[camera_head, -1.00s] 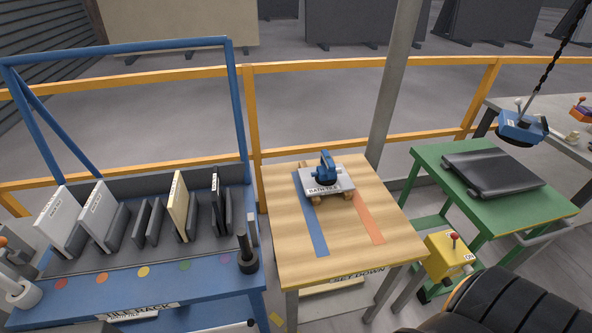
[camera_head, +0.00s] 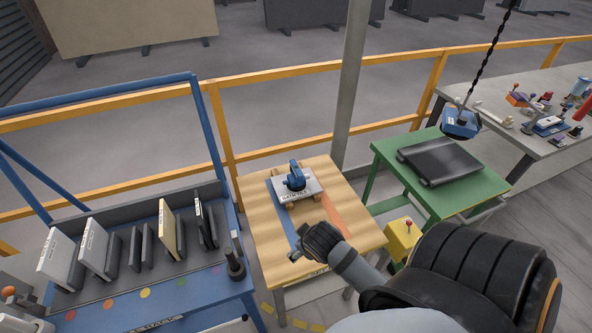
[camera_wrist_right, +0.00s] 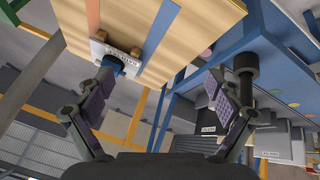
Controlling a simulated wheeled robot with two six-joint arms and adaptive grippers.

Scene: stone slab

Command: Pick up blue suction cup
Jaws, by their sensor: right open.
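A blue suction cup (camera_head: 295,176) with a raised handle sits on a pale labelled tile (camera_head: 286,195). The tile lies on wooden blocks on the wooden set-down table (camera_head: 262,235). My right gripper (camera_head: 306,247) is over the near part of that table, in front of and apart from the suction cup. In the right wrist view the open, empty fingers (camera_wrist_right: 160,80) stand wide apart. There the suction cup (camera_wrist_right: 115,64) shows beyond the left finger, partly hidden by it. My left gripper is not in view.
A blue rack (camera_head: 190,287) with upright tiles and a dark post (camera_head: 235,266) stands left. A green table (camera_head: 424,205) with a dark slab is at right, below a blue lifting device (camera_head: 459,124) on a chain. A grey bench (camera_head: 500,124) holds several small items.

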